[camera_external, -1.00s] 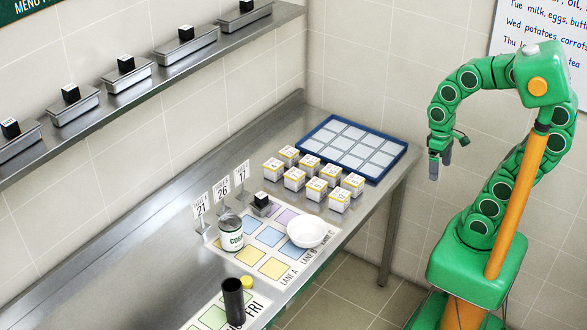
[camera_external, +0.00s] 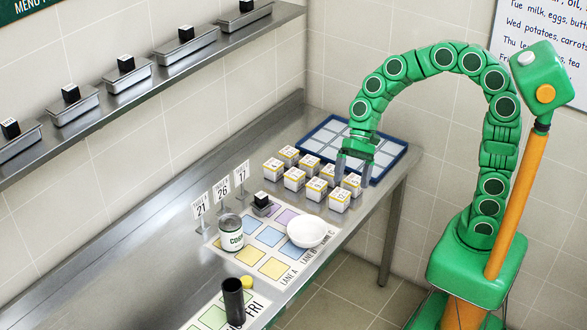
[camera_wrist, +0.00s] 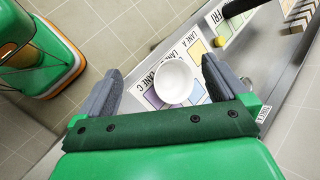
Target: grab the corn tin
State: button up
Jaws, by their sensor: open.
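The corn tin (camera_external: 231,233) is a white and green can with a grey metal top, labelled "CORN". It stands upright on the lane mat, left of the white bowl (camera_external: 306,231). My gripper (camera_external: 354,182) is open and empty, in the air over the right end of the counter near the numbered cubes and the blue tray. It is well to the right of the tin and apart from it. In the wrist view my gripper (camera_wrist: 162,90) shows two spread grey fingers with the white bowl (camera_wrist: 173,82) seen between them. I cannot make out the tin in the wrist view.
Several numbered cubes (camera_external: 294,178) and a blue gridded tray (camera_external: 396,153) occupy the counter's right part. A black cylinder (camera_external: 233,301) and yellow piece (camera_external: 247,282) are in front. The left counter is clear.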

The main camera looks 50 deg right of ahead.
jog(key=w+a+f+m+y, duration=0.1)
jog(key=w+a+m+y, duration=0.25)
jog(key=w+a, duration=0.45)
jog(key=m+t+y, duration=0.2)
jog(key=m+t, duration=0.2)
jog(key=m, duration=0.7)
send_near(222, 235)
jog(key=shift+f+x, duration=0.1)
jog(key=shift+x, duration=1.45)
jog(key=shift+f+x, duration=0.15)
jog(key=shift+x, duration=1.4)
jog(key=shift+d, duration=0.1)
jog(key=shift+n, duration=0.25)
jog(key=c, duration=1.3)
jog(key=shift+o, duration=0.2)
jog(key=shift+r, duration=0.2)
